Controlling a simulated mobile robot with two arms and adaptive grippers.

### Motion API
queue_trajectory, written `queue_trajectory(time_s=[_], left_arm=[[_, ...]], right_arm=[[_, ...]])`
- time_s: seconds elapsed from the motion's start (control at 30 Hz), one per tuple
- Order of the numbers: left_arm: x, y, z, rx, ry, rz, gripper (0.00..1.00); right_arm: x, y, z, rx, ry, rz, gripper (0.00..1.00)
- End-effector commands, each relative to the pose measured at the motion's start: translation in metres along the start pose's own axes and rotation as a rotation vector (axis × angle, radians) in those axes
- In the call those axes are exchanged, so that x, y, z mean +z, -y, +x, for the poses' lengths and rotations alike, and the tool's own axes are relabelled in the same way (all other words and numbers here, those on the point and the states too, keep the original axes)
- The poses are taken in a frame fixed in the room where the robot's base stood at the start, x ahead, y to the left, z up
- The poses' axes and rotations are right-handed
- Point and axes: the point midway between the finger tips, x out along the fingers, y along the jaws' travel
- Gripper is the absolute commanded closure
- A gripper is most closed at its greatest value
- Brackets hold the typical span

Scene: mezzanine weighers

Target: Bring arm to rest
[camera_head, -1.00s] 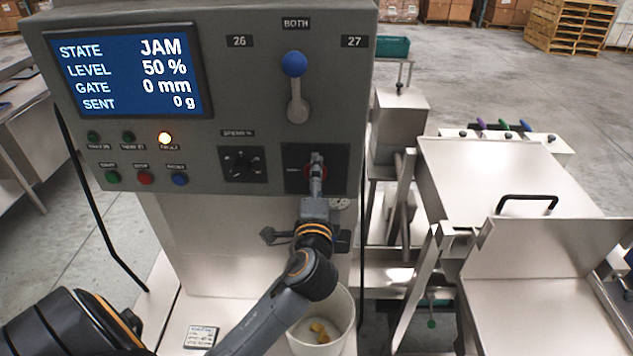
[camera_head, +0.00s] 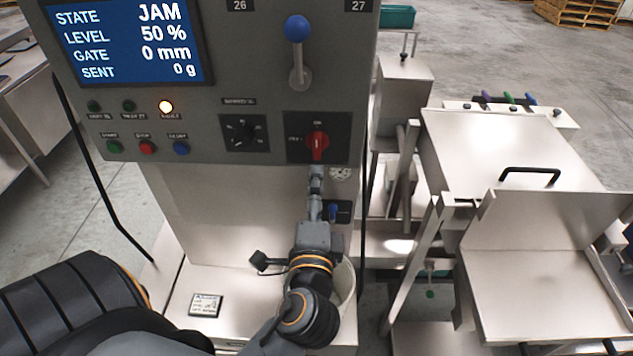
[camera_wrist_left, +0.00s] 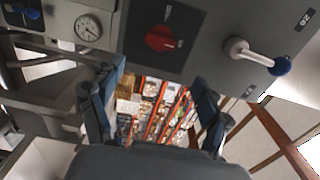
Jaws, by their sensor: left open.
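My left arm comes in from the bottom left in the head view. My left gripper (camera_head: 316,182) is just below the red rotary switch (camera_head: 317,145) on the grey control panel (camera_head: 215,190), apart from it. In the left wrist view its two fingers (camera_wrist_left: 158,100) are spread with nothing between them. The red switch (camera_wrist_left: 160,39) shows beyond the fingers there. Its handle stands about upright in the head view. My right gripper is in neither view.
A blue-knobbed lever (camera_head: 297,65) is above the switch. A white bucket (camera_head: 347,290) is partly behind my arm. Steel equipment (camera_head: 500,150) stands at right.

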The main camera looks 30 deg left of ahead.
Motion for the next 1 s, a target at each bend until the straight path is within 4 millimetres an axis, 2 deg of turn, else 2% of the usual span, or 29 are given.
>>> queue_trajectory(time_s=[0.47, 0.53, 0.6, 0.67, 0.77, 0.8, 0.87, 0.9, 0.97, 1.0], left_arm=[[0.0, 0.0, 0.0, 0.0, 0.0, 0.0, 0.23], [-0.002, -0.004, 0.0, 0.005, -0.004, 0.001, 0.23], [-0.007, -0.018, 0.002, 0.024, -0.019, 0.004, 0.23], [-0.016, -0.041, 0.005, 0.056, -0.042, 0.007, 0.23], [-0.036, -0.1, 0.009, 0.145, -0.1, 0.008, 0.23], [-0.044, -0.13, 0.009, 0.191, -0.125, 0.006, 0.23], [-0.055, -0.176, 0.008, 0.266, -0.159, -0.003, 0.23], [-0.061, -0.206, 0.006, 0.317, -0.18, -0.011, 0.23], [-0.067, -0.252, 0.001, 0.395, -0.204, -0.027, 0.23], [-0.069, -0.283, -0.004, 0.449, -0.215, -0.04, 0.23]], right_arm=[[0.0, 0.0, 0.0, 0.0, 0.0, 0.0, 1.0], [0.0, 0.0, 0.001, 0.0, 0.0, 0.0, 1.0], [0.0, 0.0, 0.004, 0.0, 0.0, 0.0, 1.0], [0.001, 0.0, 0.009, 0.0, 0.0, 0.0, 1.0], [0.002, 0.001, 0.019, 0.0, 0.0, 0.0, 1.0], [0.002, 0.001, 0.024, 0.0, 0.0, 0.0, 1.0], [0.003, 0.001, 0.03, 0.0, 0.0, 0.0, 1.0], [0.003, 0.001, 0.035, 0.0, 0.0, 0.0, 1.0], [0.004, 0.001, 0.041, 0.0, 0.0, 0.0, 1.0], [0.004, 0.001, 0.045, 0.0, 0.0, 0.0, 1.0]])
